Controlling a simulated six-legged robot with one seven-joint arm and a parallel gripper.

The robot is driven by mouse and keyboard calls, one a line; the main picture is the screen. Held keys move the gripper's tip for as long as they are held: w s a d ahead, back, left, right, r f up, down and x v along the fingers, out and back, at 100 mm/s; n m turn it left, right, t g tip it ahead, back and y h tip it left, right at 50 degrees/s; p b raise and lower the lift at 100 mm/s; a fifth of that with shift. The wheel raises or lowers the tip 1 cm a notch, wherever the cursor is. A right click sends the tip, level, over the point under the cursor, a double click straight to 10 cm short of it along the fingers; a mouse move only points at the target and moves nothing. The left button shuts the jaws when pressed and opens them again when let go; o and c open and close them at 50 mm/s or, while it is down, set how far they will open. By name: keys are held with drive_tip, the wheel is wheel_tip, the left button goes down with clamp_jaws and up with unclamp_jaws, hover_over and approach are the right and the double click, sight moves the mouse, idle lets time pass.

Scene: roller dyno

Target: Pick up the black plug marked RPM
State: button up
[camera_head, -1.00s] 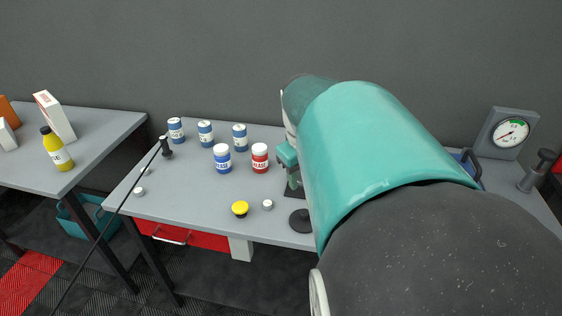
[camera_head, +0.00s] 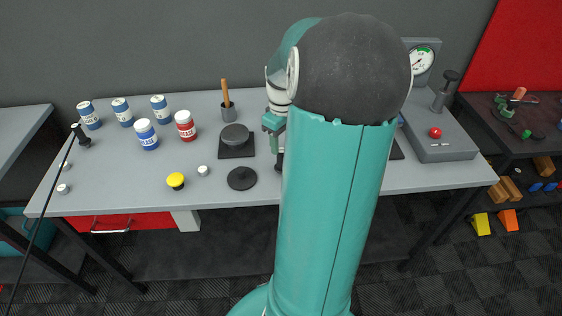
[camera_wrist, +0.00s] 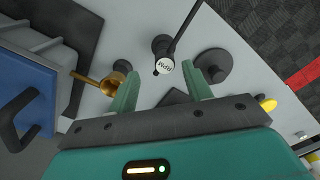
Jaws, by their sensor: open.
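The black plug marked RPM (camera_wrist: 165,64) shows in the wrist view, with a round white face and a dark cable or rod running up from it. My gripper (camera_wrist: 162,71) is open. Its two green fingers are on either side of the plug in the picture, with visible gaps. I cannot tell how far above the plug they are. In the head view my gripper (camera_head: 274,126) is partly hidden by my arm, which also hides this plug.
A flat black disc (camera_head: 242,178), a yellow button (camera_head: 176,181) and a white knob (camera_head: 203,170) are on the grey workbench (camera_head: 225,193). Blue and red jars (camera_head: 185,126) stand at the left. A gauge stand (camera_head: 445,149) is at the right. Another black upright piece (camera_head: 84,142) is at the far left.

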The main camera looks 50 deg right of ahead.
sight(281, 150)
drive_tip(key=f, duration=0.6)
drive_tip(key=shift+s+a, duration=0.1)
drive_tip(key=shift+a, duration=0.25)
drive_tip(key=shift+r, duration=0.1)
drive_tip(key=shift+c, duration=0.2)
drive_tip(key=c, duration=1)
